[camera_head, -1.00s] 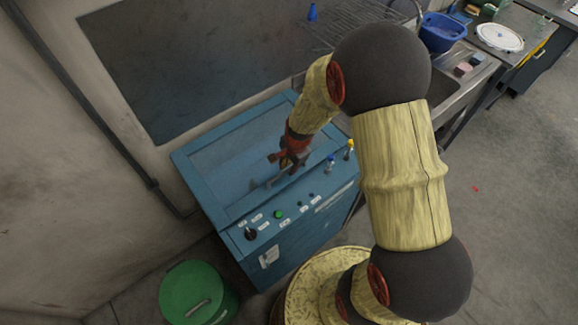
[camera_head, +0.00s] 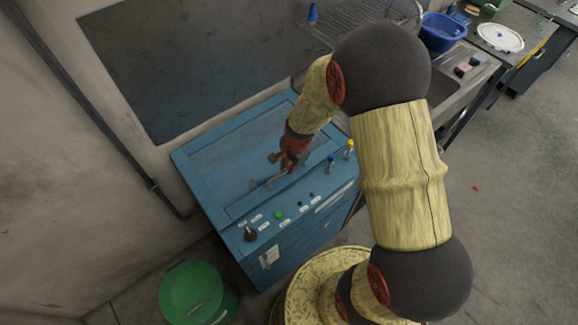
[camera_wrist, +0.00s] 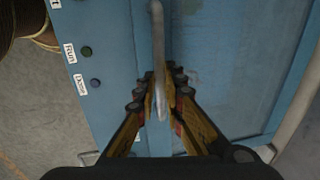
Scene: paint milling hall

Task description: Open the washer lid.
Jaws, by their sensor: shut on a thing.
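The washer (camera_head: 275,240) is a blue cabinet against the wall. Its lid (camera_head: 232,158), with a recessed panel, lies closed on top. A grey bar handle (camera_head: 276,181) stands at the lid's front edge; it also shows in the wrist view (camera_wrist: 158,50) running between the fingers. My gripper (camera_head: 283,168) is over the front edge of the lid. In the wrist view my gripper (camera_wrist: 162,100) is shut on the handle, with a finger on each side. The fingers hide part of the handle.
A green bin (camera_head: 190,290) stands at front left. A sink (camera_head: 448,95) and wire rack (camera_head: 350,25) are behind to the right.

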